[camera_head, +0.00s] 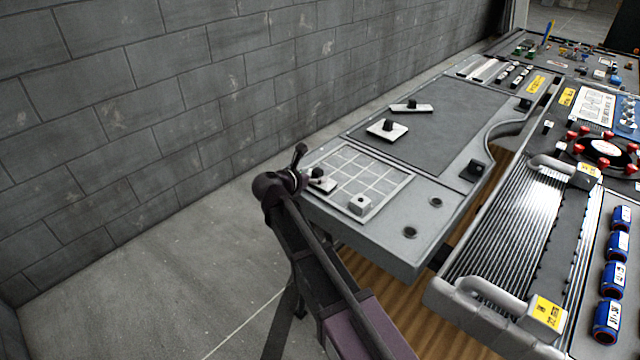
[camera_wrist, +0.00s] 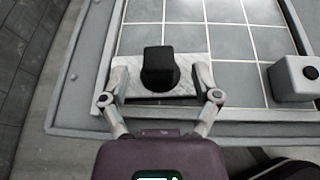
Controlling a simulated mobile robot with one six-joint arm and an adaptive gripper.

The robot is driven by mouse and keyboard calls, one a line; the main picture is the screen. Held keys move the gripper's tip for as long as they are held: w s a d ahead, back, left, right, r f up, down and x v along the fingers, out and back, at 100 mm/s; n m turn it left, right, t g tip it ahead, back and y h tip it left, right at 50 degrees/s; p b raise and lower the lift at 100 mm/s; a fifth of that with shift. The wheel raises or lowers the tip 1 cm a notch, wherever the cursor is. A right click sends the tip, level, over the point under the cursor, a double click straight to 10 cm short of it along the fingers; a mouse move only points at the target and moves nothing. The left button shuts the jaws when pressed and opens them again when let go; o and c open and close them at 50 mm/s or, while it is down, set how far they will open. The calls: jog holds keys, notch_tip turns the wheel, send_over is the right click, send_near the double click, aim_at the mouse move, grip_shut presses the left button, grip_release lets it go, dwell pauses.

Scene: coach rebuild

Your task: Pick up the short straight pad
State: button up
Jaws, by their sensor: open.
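A short, straight, light pad (camera_wrist: 188,91) with a black block-shaped knob (camera_wrist: 159,68) lies on the tiled grid panel near its edge. I take it to be the short straight pad. In the head view the pad (camera_head: 326,186) is at the panel's near left corner, partly hidden by my gripper (camera_head: 306,166). In the wrist view my gripper (camera_wrist: 160,80) is open, with one finger on each side of the knob, near the pad's two ends. The fingers are apart from the knob. I cannot tell whether they touch the pad.
A grey cube (camera_head: 360,204) with a dark top spot sits on the grid panel to the right, also in the wrist view (camera_wrist: 296,78). A squarish white pad (camera_head: 387,131) and a longer pad (camera_head: 411,108) lie on the dark mat (camera_head: 440,125). A block wall (camera_head: 150,110) stands left.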

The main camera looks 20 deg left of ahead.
jog(key=shift+b+x, duration=0.3)
jog(key=shift+x, duration=1.05)
grip_shut()
